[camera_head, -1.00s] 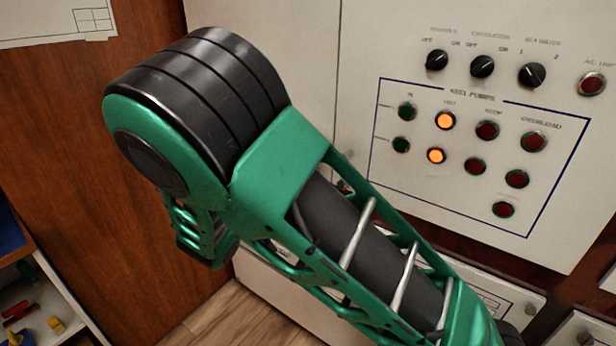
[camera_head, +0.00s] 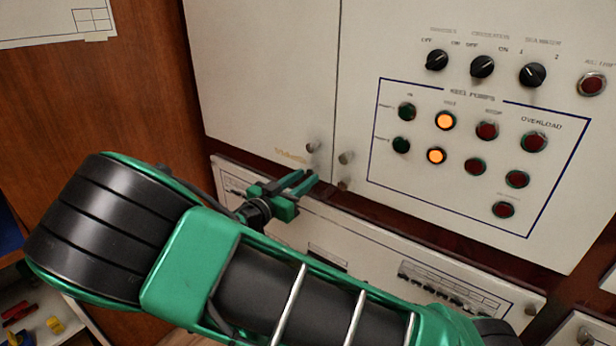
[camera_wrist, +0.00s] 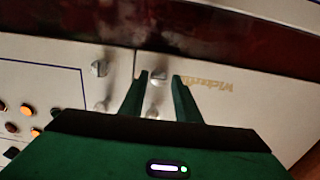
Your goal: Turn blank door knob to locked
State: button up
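The blank door (camera_head: 265,75) is the plain white left door of the upper cabinet; it also shows in the wrist view (camera_wrist: 235,105). Two small metal knobs sit near its lower inner corner. The upper knob (camera_head: 313,146) is clear in the head view. The lower knob (camera_wrist: 158,79) shows between my fingertips in the wrist view; my gripper hides it in the head view. I cannot tell the knobs' turn setting. My gripper (camera_head: 303,183) is open and empty, its green fingers pointing at the door's lower edge. No contact is visible.
The neighbouring door (camera_head: 365,60) carries switches, lamps and two similar knobs (camera_head: 345,157) (camera_head: 343,184) close beside the blank door's. A white lower panel (camera_head: 370,245) lies beneath, past a dark wood strip. A wooden wall (camera_head: 90,100) stands at left.

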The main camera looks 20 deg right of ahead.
jog(key=shift+x, duration=1.35)
jog(key=shift+c, duration=0.3)
grip_shut()
